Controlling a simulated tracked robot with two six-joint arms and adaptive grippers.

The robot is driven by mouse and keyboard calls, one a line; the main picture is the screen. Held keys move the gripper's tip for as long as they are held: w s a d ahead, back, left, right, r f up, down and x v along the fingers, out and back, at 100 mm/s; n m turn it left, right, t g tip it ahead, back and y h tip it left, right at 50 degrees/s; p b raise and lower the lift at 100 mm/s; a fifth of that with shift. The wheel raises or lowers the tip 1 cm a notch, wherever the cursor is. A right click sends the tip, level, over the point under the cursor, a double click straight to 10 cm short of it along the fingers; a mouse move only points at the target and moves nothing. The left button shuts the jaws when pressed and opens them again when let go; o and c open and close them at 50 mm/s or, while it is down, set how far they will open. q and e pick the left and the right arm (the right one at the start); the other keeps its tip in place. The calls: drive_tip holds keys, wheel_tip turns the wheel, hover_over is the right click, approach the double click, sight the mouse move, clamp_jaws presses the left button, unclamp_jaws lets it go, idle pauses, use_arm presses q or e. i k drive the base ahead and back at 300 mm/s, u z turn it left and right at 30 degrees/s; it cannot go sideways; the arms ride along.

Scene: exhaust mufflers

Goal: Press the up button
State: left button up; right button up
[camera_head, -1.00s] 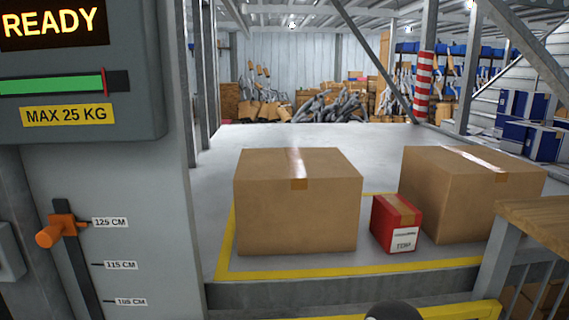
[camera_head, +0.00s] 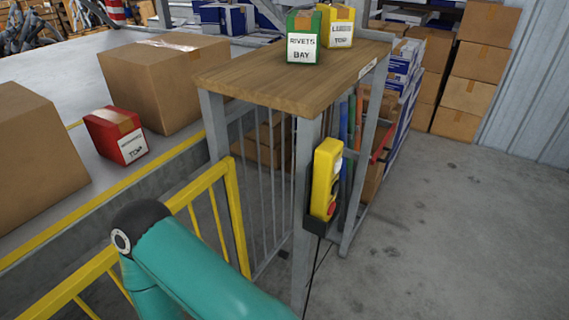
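A yellow control box (camera_head: 326,180) hangs on the front leg of the wooden-topped stand, right of the middle in the head view. Its button face is turned to the right and seen at a steep angle. A red button (camera_head: 331,209) shows near its lower end, with dark buttons above it. I cannot read any marking that tells which button is up. A teal arm link of mine crosses the bottom, left of the box and apart from it. Neither gripper is in view.
The wooden-topped stand (camera_head: 291,78) carries a green box (camera_head: 303,36) and a yellow box (camera_head: 337,25). A yellow railing (camera_head: 235,215) stands left of it. Cartons (camera_head: 165,82) and a red box (camera_head: 116,135) sit on the platform. The grey floor (camera_head: 450,235) at right is clear.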

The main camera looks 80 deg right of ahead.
sight(339, 164)
drive_tip(key=u, duration=0.75)
drive_tip(key=i, duration=0.15)
drive_tip(key=z, duration=3.05)
drive_tip(key=k, duration=1)
drive_tip(key=z, duration=0.35)
drive_tip(key=i, duration=0.95)
drive_tip(key=z, duration=0.05)
